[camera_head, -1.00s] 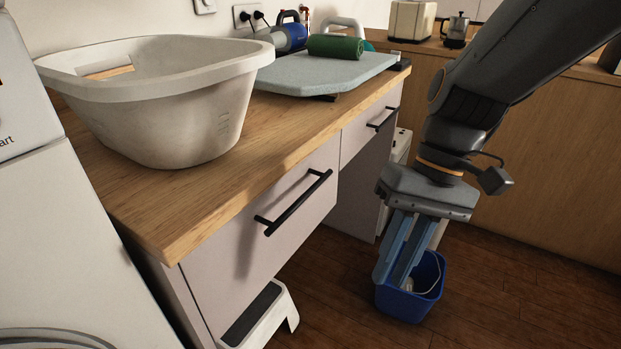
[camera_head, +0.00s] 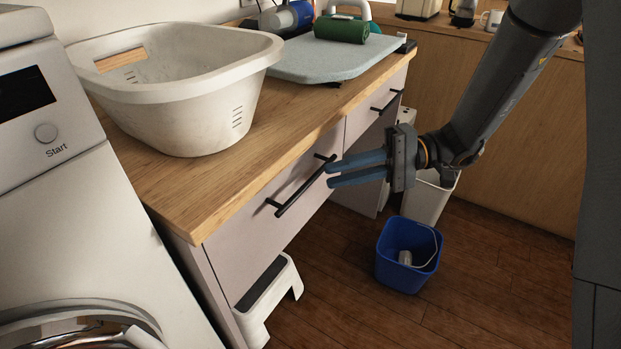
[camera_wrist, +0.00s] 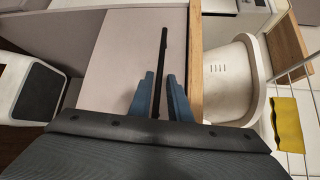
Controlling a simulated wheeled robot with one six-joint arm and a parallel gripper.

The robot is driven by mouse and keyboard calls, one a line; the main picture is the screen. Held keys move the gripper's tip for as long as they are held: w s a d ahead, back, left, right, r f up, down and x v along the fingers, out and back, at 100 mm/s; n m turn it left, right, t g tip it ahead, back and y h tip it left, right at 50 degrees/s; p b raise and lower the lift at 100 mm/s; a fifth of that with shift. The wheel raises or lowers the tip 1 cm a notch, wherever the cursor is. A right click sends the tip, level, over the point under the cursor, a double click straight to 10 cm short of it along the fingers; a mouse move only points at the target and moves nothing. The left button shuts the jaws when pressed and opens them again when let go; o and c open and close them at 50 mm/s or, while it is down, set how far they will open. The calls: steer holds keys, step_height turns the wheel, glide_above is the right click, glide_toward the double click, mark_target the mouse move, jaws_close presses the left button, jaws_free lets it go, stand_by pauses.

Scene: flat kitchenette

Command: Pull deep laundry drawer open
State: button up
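The deep drawer (camera_head: 262,234) has a pale front that sits flush under the wooden counter at the left. Its long black bar handle (camera_head: 296,194) runs along the front. My gripper (camera_head: 328,174) points left toward the drawer, with its blue fingertips near the far end of the handle. In the wrist view the two fingers (camera_wrist: 160,78) are apart, and the handle (camera_wrist: 162,55) runs between them in the picture. The gripper is open. I cannot tell whether the fingers reach around the bar or touch it.
A white laundry basket (camera_head: 190,118) stands on the counter (camera_head: 180,195). A step stool (camera_head: 268,296) stands below the drawer. A washing machine (camera_head: 75,200) is at the left. A blue bucket (camera_head: 395,270) and white bin (camera_head: 428,198) stand on the floor. A smaller drawer (camera_head: 365,108) is further right.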

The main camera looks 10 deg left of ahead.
mark_target(314, 181)
steer(key=x, duration=0.6)
steer(key=shift+s+a, duration=0.15)
jaws_close()
